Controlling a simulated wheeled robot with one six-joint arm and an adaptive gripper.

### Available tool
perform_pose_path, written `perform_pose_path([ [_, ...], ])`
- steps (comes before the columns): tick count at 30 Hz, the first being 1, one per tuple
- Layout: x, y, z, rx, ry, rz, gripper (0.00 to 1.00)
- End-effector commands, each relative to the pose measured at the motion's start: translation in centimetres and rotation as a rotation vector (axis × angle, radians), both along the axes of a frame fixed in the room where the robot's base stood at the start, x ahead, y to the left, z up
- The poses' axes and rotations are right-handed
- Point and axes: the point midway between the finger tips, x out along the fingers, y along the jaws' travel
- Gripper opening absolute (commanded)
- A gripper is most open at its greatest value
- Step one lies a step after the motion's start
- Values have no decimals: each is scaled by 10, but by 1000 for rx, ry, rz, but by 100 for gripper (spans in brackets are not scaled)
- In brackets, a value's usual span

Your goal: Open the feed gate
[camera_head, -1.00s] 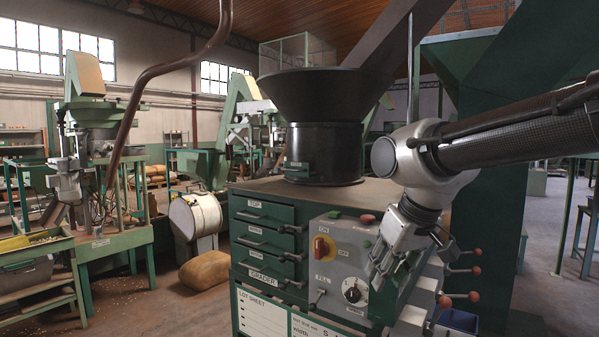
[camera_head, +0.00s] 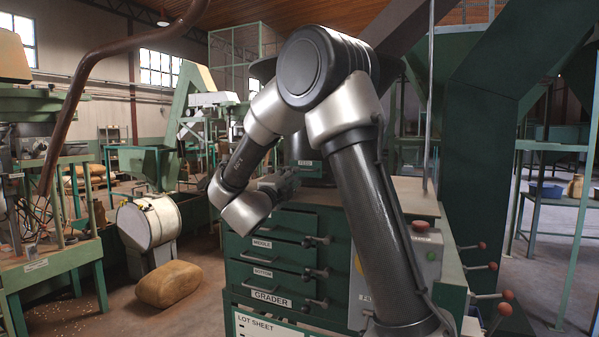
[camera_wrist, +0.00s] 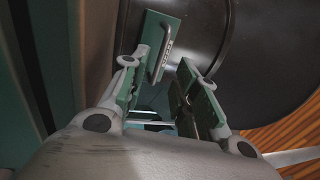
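The feed gate is a small green plate (camera_head: 309,163) marked FEED, on the lower side of the black hopper; my arm partly covers it. In the wrist view, the green plate (camera_wrist: 157,24) carries a pale bar handle (camera_wrist: 165,52). My gripper (camera_head: 284,181) is beside the hopper base in the head view, partly hidden by my own wrist. In the wrist view my gripper (camera_wrist: 163,66) is open, its two fingers apart on either side of the handle's lower end. I cannot tell whether either finger touches the handle. Nothing is clamped between them.
The green grader cabinet (camera_head: 262,223) stands below, with drawer handles sticking out on its front. The control panel (camera_head: 430,250) and red-knobbed levers (camera_head: 506,309) are at right.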

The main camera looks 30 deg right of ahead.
Motion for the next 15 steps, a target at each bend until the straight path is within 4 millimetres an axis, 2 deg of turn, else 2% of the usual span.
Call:
perform_pose_path([
  [9,29,-41,10,0,-3,-9,30],
  [15,42,-56,14,0,-3,-5,30],
])
